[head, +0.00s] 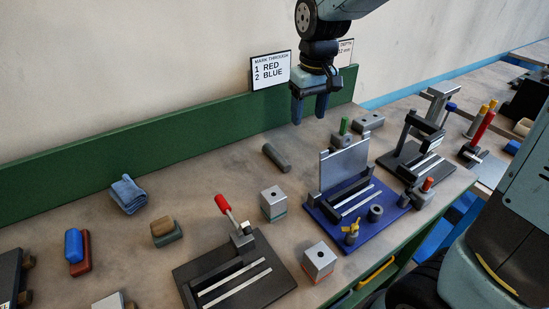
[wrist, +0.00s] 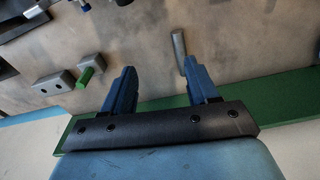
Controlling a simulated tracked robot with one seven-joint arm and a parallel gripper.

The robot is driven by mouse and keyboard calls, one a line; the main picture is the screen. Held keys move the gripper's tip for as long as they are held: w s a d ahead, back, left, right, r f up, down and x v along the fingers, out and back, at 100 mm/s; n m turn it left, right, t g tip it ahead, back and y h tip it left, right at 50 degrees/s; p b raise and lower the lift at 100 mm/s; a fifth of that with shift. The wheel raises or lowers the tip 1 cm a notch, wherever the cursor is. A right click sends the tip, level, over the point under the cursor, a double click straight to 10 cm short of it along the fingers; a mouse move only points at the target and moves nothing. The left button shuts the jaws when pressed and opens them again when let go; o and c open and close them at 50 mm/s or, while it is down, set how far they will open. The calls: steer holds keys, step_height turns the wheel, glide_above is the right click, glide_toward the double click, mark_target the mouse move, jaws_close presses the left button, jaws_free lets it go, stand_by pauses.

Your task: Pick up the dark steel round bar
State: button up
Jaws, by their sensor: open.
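The dark steel round bar (head: 276,157) lies on the bench top near the green back board, in the middle of the head view. In the wrist view the bar (wrist: 179,52) lies beyond the tip of the right finger, partly hidden by it or ending close to it. My gripper (head: 310,119) hangs above the back of the bench, to the right of the bar and apart from it. In the wrist view my gripper (wrist: 161,82) is open, with nothing between its fingers.
A blue fixture (head: 322,211) with an upright grey plate stands right of the bar. A grey block (head: 273,203) stands in front of it. A green back board (head: 200,140) runs behind the bench. Bench around the bar is clear.

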glide_above(287, 164)
step_height(287, 164, down, 3)
steer(key=shift+n+g, duration=0.3)
steer(key=shift+n, duration=0.2)
steer(key=f, duration=0.8)
steer(key=shift+w+a+f, duration=0.1)
steer(key=shift+a+f, duration=0.15)
steer(key=shift+f, duration=0.1)
steer(key=shift+d+f, duration=0.15)
steer(key=shift+f, duration=1.3)
steer(key=shift+d+f, duration=0.1)
steer(key=shift+f, duration=1.3)
steer(key=shift+c, duration=0.3)
jaws_close()
